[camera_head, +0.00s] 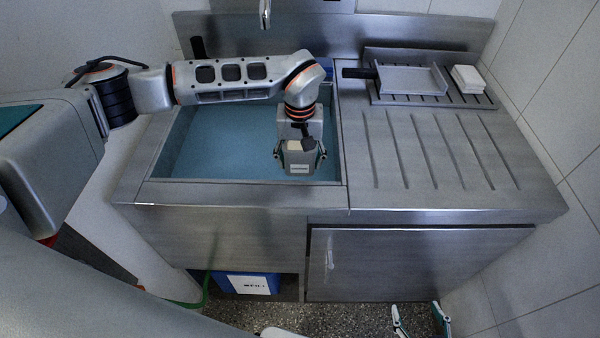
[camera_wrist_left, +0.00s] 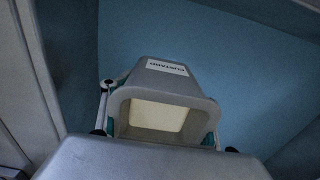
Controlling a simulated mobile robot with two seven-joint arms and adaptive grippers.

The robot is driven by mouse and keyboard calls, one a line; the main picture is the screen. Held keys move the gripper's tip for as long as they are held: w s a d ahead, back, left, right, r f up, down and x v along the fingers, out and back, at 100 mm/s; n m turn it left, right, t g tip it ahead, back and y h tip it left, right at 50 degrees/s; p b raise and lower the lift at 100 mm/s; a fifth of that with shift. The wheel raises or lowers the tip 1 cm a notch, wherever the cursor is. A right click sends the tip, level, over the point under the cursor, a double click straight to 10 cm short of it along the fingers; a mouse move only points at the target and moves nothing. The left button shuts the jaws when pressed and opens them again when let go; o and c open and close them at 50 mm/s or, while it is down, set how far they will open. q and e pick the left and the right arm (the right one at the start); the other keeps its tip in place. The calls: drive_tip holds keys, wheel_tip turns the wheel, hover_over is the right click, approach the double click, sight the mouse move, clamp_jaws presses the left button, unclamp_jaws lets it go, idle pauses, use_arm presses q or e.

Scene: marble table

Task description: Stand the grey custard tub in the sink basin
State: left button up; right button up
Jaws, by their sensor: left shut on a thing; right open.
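The grey custard tub (camera_head: 299,159) is in my left gripper (camera_head: 300,152), over the right front part of the blue sink basin (camera_head: 220,140). In the left wrist view the tub (camera_wrist_left: 165,68) shows its white label and a cream-coloured area in its opening. The fingers of my left gripper (camera_wrist_left: 160,118) are shut on its two sides. I cannot tell whether the tub touches the basin floor. My right gripper (camera_head: 421,320) is open and empty at the bottom edge of the head view, in front of the cabinet.
A ribbed steel drainboard (camera_head: 440,150) lies right of the basin. A tap (camera_head: 265,14) hangs above the back of the basin. A blue box (camera_head: 246,283) stands under the sink. The basin's left part is clear.

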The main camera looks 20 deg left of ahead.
sight(300, 157)
use_arm(q)
wheel_tip(300, 157, down, 4)
drive_tip(key=shift+f, duration=0.1)
idle(0.4)
drive_tip(key=o, duration=1.6)
drive_tip(key=shift+o, duration=0.2)
wheel_tip(300, 157, up, 12)
drive_tip(key=shift+r+p, duration=0.1)
drive_tip(key=shift+p, duration=0.2)
